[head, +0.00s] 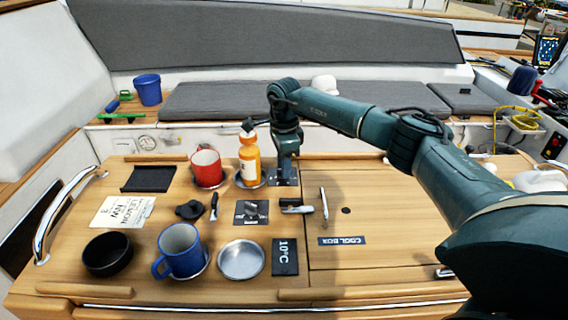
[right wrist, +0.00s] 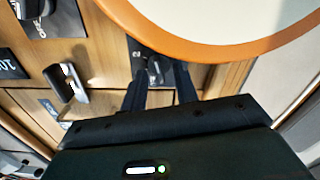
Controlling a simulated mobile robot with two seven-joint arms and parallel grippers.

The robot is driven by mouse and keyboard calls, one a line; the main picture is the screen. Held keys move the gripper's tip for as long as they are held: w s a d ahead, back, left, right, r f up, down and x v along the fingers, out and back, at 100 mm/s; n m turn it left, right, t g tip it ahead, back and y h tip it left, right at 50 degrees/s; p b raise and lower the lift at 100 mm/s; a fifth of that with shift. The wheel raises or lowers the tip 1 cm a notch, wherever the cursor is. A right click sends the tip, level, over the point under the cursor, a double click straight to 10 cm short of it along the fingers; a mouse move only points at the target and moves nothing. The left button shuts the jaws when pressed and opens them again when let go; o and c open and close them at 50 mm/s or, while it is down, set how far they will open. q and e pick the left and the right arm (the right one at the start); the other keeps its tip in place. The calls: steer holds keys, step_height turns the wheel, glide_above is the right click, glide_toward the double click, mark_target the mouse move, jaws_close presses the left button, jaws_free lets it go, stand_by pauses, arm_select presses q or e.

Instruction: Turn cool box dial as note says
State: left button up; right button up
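A dark card reading "10°C" (head: 285,257) lies at the front of the wooden table, left of the lid with the "COOLBOX" label (head: 341,240). My right gripper (head: 285,168) points down at the back of the table, right of the orange bottle. In the right wrist view its fingers (right wrist: 160,92) are apart, with a dark plate and small knob (right wrist: 151,66) between or just beyond their tips; contact cannot be told. In the head view the gripper mostly hides this plate. Another dark plate with a knob (head: 251,212) sits nearer the front. My left gripper is out of view.
The orange bottle (head: 249,160) stands close left of my right gripper, beside a red mug (head: 207,169). A blue mug (head: 181,250), metal dish (head: 241,259), black bowl (head: 108,255) and paper note (head: 123,211) are further forward. A metal lever (head: 324,203) stands on the lid.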

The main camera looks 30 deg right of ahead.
step_height(320, 180, up, 13)
steer(key=b, duration=0.2)
stand_by(0.5)
steer(key=shift+s, duration=0.1)
stand_by(0.4)
